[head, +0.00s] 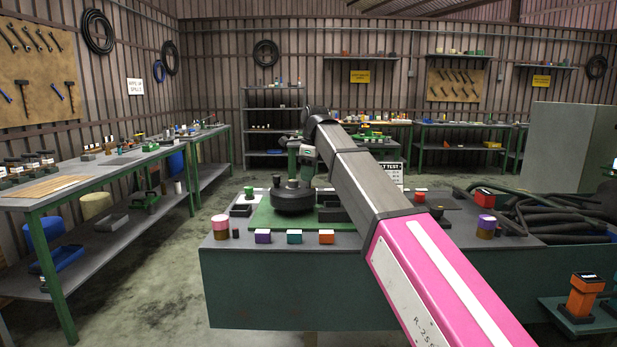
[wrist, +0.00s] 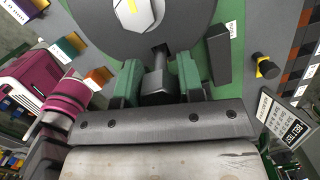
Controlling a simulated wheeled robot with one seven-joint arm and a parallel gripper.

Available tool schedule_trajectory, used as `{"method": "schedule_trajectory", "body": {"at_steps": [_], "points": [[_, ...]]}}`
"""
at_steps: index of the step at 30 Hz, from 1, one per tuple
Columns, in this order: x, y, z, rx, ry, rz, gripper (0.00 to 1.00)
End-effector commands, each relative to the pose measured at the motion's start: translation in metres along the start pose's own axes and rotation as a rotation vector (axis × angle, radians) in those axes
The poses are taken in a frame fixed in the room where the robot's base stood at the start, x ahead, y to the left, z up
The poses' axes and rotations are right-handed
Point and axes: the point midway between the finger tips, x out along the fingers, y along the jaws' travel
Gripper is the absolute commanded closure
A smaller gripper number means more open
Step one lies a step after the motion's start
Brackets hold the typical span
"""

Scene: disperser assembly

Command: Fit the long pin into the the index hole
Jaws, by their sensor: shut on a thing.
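My gripper (wrist: 157,78) is shut, its two green fingers on either side of a dark pin (wrist: 154,82). The pin's thinner far end points at the rim of a dark round disc (wrist: 105,35) with a pale hexagonal centre. Pin tip and rim meet in the picture; I cannot tell whether the tip is inside a hole. The index hole itself is not clearly visible. In the head view the black round body (head: 292,199) stands on a green mat (head: 265,220), and my gripper is above it, partly hidden by my arm.
Purple (head: 263,237), teal (head: 294,237) and orange (head: 326,237) blocks line the bench's front. A pink-topped jar (head: 220,226) stands at the left corner. A dark block (wrist: 218,55) lies right of the fingers. Black hoses (head: 560,215) lie at right.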

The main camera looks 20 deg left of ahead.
Motion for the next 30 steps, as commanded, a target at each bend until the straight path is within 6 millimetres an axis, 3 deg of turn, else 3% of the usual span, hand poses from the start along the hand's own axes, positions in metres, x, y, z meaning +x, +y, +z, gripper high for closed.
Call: {"method": "schedule_trajectory", "body": {"at_steps": [30], "points": [[-0.027, 0.0, 0.003, 0.0, 0.0, 0.0, 0.95]]}}
